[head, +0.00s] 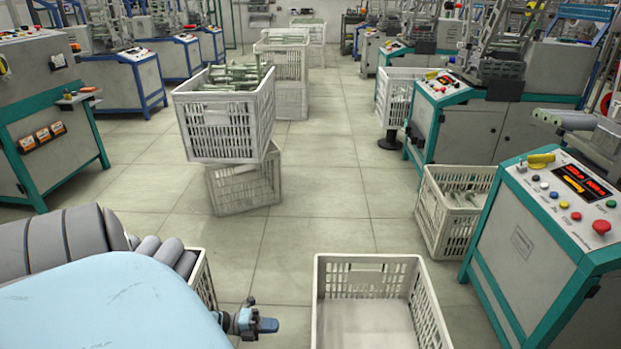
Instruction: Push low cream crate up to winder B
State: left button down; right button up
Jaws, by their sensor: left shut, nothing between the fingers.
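An empty cream crate (333,324) stands on the floor at the bottom centre, its lower part cut off by the frame. Another low cream crate (433,218) with several pale bobbins in it stands on the floor against the nearest right winder (523,240). I cannot read which winder is B. My left gripper (266,325) is shut and empty, low in the picture, just left of the empty crate and apart from it in the picture. My right gripper is not in view.
A full crate (222,132) sits askew on another crate (243,190) at centre left. A crate with grey rolls (203,281) is partly hidden behind my left arm. More winders line both sides. The tiled floor (320,205) in the middle aisle is clear.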

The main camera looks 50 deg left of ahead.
pick_arm(q)
jog(key=x, duration=0.9)
jog(key=shift+w+d+b, duration=0.2)
jog(key=shift+w+b, duration=0.1)
jog(key=shift+b, duration=0.1)
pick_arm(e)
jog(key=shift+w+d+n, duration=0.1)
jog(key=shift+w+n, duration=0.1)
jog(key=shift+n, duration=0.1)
